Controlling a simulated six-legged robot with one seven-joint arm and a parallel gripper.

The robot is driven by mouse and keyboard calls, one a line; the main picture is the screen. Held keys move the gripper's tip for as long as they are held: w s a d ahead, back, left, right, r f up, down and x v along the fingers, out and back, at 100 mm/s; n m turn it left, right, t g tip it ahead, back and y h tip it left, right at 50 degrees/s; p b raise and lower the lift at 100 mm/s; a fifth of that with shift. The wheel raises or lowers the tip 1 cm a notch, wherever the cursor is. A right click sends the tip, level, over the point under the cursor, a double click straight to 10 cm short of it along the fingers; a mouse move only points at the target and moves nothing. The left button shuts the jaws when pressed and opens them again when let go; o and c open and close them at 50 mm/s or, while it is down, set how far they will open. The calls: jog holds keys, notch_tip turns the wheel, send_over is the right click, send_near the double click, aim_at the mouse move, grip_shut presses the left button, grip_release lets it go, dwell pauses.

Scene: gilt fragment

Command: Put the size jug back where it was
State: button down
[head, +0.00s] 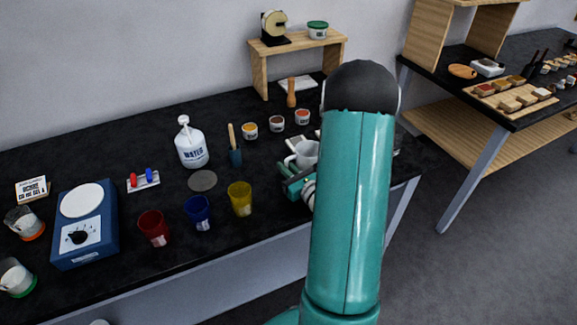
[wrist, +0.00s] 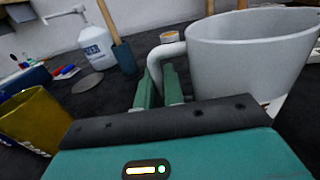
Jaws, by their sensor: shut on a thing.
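A white jug (head: 307,153) is near the right end of the black table, partly hidden behind my arm in the head view. In the wrist view the jug (wrist: 245,55) is large and close, with its handle (wrist: 155,65) towards the left. My gripper (wrist: 160,85) is shut on that handle, and it also shows in the head view (head: 290,172). The jug looks about upright. I cannot tell whether its base touches the table. A flat grey disc (head: 203,180) lies bare on the table, left of the jug; it also shows in the wrist view (wrist: 87,83).
Yellow (head: 240,198), blue (head: 199,212) and red (head: 153,228) cups stand along the front edge. A water bottle (head: 191,147) and a brush pot (head: 235,157) stand behind the disc. A blue hotplate (head: 85,232) is at left. Small tubs (head: 276,123) and a shelf (head: 300,42) are behind.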

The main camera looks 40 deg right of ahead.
jog(key=shift+f, duration=0.1)
jog(key=shift+f, duration=0.1)
jog(key=c, duration=1.5)
grip_release()
